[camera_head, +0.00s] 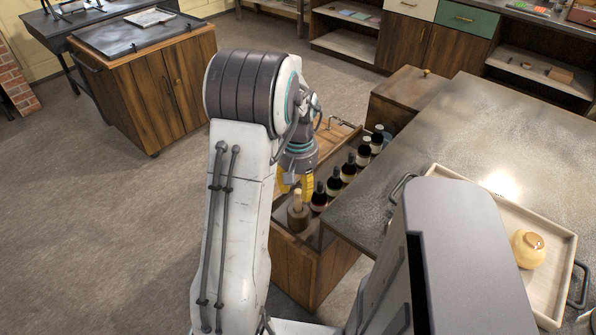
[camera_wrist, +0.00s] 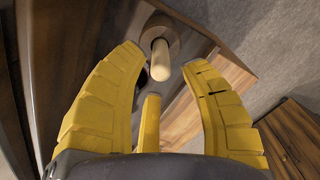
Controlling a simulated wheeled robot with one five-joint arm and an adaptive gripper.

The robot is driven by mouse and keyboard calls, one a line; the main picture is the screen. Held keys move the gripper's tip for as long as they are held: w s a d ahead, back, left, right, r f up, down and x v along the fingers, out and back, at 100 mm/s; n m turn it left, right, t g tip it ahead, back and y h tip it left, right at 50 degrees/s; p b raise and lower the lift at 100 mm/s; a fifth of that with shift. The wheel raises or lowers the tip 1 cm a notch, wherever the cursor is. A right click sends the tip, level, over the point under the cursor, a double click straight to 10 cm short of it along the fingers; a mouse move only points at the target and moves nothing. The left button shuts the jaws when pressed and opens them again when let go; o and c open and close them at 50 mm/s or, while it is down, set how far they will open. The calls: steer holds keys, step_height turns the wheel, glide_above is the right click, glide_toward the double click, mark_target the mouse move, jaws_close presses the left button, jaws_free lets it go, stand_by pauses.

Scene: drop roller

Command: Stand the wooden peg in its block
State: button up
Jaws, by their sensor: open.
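The pale wooden peg (camera_head: 298,197) stands upright in the round brown wooden block (camera_head: 298,218), at the near end of the open drawer. In the wrist view the peg (camera_wrist: 160,62) points toward the camera, with its lower end inside the block (camera_wrist: 174,38). My gripper (camera_head: 295,185) is just above and beside the peg, its yellow fingers pointing down. In the wrist view my gripper (camera_wrist: 162,66) is open, with the peg's top between the spread fingertips and no finger seen closed on it. How deep the peg sits is hidden.
A row of dark bottles (camera_head: 334,183) stands in the drawer (camera_head: 310,260), right behind the block. The grey worktop (camera_head: 480,120) lies to the right, with a tray (camera_head: 545,296) holding a round yellow-brown pot (camera_head: 528,249). Floor to the left is clear.

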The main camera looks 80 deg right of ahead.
step_height(320, 180, up, 6)
steer(key=shift+r+b, duration=0.15)
steer(key=shift+b, duration=0.2)
steer(key=shift+w+r, duration=0.15)
steer(key=shift+w, duration=0.15)
steer(key=w+a+r+n+h, duration=0.1)
steer(key=w+a+r+n, duration=0.2)
steer(key=w+a, duration=0.6)
steer(key=w+a+r+n, duration=0.2)
steer(key=w+a+n, duration=0.3)
steer(key=w, duration=0.7)
steer(key=a+n+t+y, duration=0.1)
steer(key=a+n+t, duration=0.2)
steer(key=a, duration=2.3)
steer(key=shift+s+f+n, duration=0.35)
steer(key=shift+n, duration=2.05)
